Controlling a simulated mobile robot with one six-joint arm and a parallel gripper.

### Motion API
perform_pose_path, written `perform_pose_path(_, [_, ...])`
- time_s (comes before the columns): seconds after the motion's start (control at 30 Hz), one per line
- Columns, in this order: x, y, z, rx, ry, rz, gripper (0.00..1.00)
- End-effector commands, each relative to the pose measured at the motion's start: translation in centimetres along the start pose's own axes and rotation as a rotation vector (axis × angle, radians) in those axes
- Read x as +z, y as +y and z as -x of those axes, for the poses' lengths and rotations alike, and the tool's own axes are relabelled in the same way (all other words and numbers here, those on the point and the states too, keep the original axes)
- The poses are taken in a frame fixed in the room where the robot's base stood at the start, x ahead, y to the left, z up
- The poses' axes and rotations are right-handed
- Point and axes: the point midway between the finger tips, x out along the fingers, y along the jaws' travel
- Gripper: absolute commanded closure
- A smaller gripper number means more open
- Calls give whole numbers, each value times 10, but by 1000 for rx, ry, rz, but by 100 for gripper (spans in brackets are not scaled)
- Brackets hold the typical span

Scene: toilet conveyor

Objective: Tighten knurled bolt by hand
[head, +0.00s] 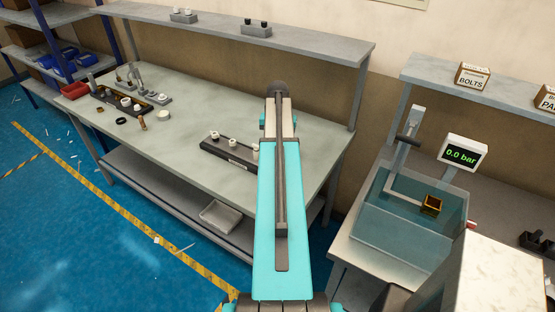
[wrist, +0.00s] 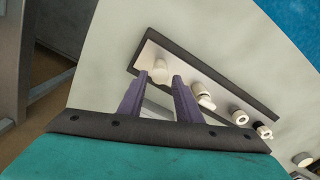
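In the wrist view, my gripper (wrist: 159,82) has its two purple fingers spread apart with nothing clamped between them. A white knob (wrist: 160,70) shows just beyond and between the fingertips; I cannot tell whether it is the knurled bolt or how far it is from the fingers. It stands near one end of a long dark-edged block (wrist: 258,99). A white fitting (wrist: 203,97) lies just right of the right finger, on the same block. In the head view, the block (head: 222,155) sits on the table, and my turquoise arm hides my gripper.
The grey table (head: 190,105) has a tray of parts (head: 120,98) and loose rings at its left. A shelf (head: 320,42) runs along the back. At right stand a water tank (head: 395,235), a display reading 0.0 bar (head: 460,155) and a BOLTS box (head: 472,77).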

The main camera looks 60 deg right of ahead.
Motion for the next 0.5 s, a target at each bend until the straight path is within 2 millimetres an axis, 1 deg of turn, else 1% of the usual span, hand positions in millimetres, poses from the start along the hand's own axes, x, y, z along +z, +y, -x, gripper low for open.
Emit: perform_pose_path(0.5, [0, 0, -18, 0, 0, 0, 69])
